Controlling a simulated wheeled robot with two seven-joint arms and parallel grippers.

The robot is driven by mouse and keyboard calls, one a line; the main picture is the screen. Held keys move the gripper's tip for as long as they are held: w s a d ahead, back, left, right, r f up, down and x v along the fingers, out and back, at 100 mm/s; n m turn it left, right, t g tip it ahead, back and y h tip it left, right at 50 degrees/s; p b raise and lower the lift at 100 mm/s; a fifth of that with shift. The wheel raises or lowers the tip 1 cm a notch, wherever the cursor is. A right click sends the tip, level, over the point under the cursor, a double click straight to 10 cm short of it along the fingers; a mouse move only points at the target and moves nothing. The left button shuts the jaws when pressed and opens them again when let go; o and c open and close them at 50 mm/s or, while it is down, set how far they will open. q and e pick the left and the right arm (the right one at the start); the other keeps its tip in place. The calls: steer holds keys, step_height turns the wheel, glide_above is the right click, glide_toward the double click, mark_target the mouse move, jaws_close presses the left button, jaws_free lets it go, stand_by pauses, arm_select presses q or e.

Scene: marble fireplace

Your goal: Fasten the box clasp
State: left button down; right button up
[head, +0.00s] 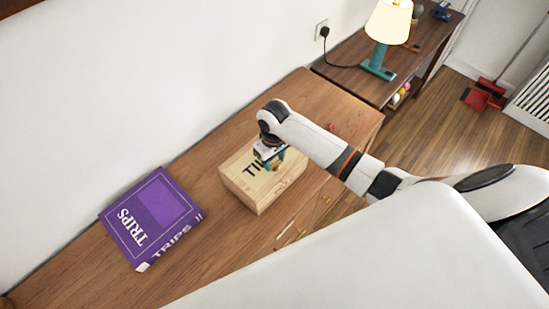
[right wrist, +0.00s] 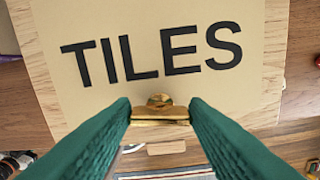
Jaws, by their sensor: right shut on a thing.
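A pale wooden box (head: 240,185) marked TILES sits on the wooden cabinet top with its lid down. Its lettered lid (right wrist: 185,85) fills the upper part of the right wrist view. A brass clasp (right wrist: 160,113) with a small rounded part shows at the lid's front edge, between my fingertips. My right gripper (head: 272,163) is over the front of the box; its green fingers (right wrist: 160,116) are shut on the clasp. In the head view my gripper hides the clasp. I cannot tell whether the clasp is fully latched. My left gripper is not in view.
A purple TRIPS book (head: 150,212) lies left of the box on the cabinet top (head: 195,262). A small red object (head: 331,127) lies right of the box. A lamp (head: 388,30) stands on the farther table. The wall runs along the back.

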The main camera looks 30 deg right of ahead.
steer(key=shift+r+n, duration=0.1)
steer(key=shift+n, duration=0.5)
steer(key=o, duration=1)
step_height(320, 180, up, 12)
steer(key=b, duration=0.3)
